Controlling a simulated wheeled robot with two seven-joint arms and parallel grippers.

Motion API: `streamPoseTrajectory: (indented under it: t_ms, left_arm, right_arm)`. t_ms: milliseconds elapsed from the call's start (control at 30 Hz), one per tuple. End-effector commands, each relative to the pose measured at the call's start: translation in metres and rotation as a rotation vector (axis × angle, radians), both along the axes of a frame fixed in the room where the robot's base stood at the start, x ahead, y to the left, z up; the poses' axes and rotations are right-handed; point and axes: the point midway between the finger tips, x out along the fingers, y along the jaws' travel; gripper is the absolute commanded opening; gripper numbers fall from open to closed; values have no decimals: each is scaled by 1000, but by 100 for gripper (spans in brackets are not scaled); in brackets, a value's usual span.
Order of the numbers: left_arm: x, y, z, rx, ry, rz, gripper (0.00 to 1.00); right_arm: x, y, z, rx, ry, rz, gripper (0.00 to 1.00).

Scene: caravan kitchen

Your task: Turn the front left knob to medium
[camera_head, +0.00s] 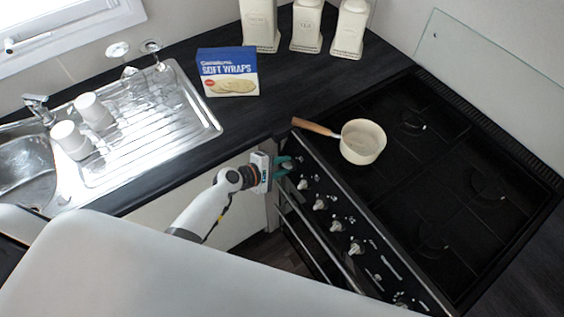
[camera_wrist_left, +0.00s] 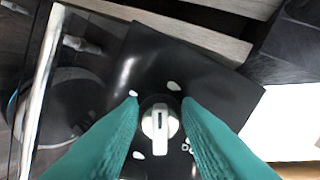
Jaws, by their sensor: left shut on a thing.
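The stove's front panel carries a row of pale knobs (camera_head: 319,204). My left gripper (camera_head: 287,164) has its teal fingers at the knob nearest the panel's left end. In the left wrist view this white knob (camera_wrist_left: 160,127) sits between the two fingers of my left gripper (camera_wrist_left: 159,104), which are shut on it. A dark slot mark on the knob's face lies nearly upright in that view. In the head view the fingers largely hide this knob. My right gripper is not in view.
A cream saucepan (camera_head: 363,142) stands on the black hob (camera_head: 440,180), its wooden handle reaching left above the gripper. A soft wraps box (camera_head: 228,72) and canisters (camera_head: 307,25) stand behind. The sink drainer (camera_head: 150,130) holds cups and glasses. An oven rail runs below the knobs.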

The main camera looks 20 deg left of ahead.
Motion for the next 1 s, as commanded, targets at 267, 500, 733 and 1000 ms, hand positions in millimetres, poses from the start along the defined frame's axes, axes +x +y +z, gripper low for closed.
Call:
streamPoseTrajectory:
  t_ms: [267, 500, 733, 1000]
  left_arm:
    - [0, 1, 0, -81, 63, 50, 8]
    - [0, 1, -1, -103, 81, 63, 8]
    - [0, 1, -1, -105, 82, 64, 8]
    - [-1, 1, -1, -104, 82, 64, 52]
  right_arm:
    - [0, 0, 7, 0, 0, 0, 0]
    - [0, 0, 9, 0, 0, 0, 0]
    - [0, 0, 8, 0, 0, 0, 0]
    - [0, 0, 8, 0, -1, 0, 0]
